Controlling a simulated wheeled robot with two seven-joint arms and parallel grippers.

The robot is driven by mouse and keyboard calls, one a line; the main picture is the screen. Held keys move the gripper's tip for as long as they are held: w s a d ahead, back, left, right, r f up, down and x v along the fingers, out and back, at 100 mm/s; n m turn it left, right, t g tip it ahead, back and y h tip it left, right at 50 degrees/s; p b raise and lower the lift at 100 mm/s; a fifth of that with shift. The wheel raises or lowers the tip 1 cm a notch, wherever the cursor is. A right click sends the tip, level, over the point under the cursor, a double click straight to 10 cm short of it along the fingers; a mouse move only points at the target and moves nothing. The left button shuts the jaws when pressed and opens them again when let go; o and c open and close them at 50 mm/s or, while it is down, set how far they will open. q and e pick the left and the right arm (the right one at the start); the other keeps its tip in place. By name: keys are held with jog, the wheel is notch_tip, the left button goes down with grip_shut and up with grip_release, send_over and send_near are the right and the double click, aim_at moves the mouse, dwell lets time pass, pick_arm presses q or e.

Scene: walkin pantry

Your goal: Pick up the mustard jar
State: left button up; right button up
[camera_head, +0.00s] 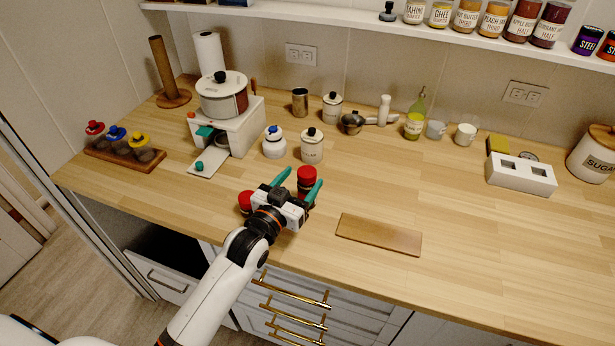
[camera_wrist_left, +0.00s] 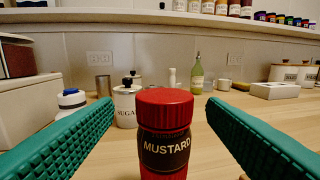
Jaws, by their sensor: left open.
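The mustard jar (camera_wrist_left: 165,135) has a red lid and a black label reading MUSTARD. It stands upright on the counter in the left wrist view, centred between the green fingers. In the head view its red top (camera_head: 307,176) shows just beyond my left gripper (camera_head: 298,179). The left gripper is open, with one finger on each side of the jar and a visible gap to both. It also shows in the left wrist view (camera_wrist_left: 160,130). The jar's base is cut off in that view. My right gripper is in neither view.
A second red-topped item (camera_head: 246,202) stands left of the gripper. A white sugar canister (camera_head: 312,147) and a blue-topped white jar (camera_head: 274,144) stand behind. A wooden board (camera_head: 379,235) lies to the right. The counter's right middle is clear.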

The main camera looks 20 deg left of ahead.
aim_at(312, 168)
pick_arm(q)
jog(key=x, duration=0.2)
jog(key=p+x, duration=0.1)
jog(key=shift+w+d+r, duration=0.2)
jog(key=shift+w+r, duration=0.1)
jog(key=shift+w+d+f, duration=0.15)
jog(key=shift+w, duration=0.45)
jog(key=shift+s, duration=0.1)
jog(key=c, duration=1.1)
